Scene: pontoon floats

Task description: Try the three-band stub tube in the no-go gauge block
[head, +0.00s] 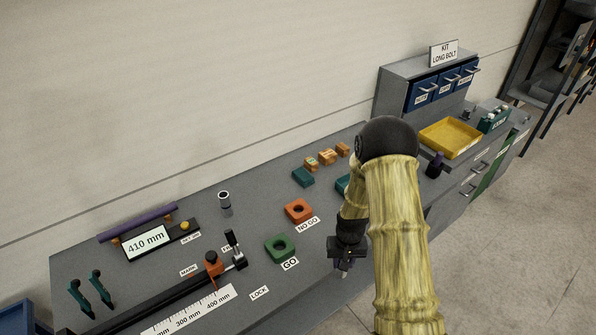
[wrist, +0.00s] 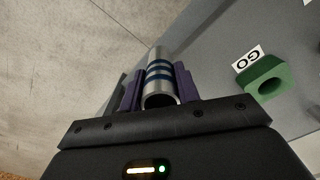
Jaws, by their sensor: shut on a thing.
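My gripper (head: 345,264) is shut on a silver stub tube (wrist: 160,88) with dark blue bands, at least two of which show in the wrist view. The purple fingers press on both sides of it, and its near open end faces the wrist camera. In the head view the gripper is by the bench's front edge, right of the green GO block, and the tube is hardly visible. The orange-red no-go gauge block (head: 298,210), with a round hole in its top, lies on the bench behind the GO block, beside the NO GO label (head: 308,225).
The green GO block (head: 281,249) also shows in the wrist view (wrist: 268,83). Another silver tube (head: 225,203) stands upright at the back left. A measuring rail with an orange stop (head: 213,263) lies at front left. Teal and orange blocks (head: 327,158) lie behind; a yellow tray (head: 450,137) is right.

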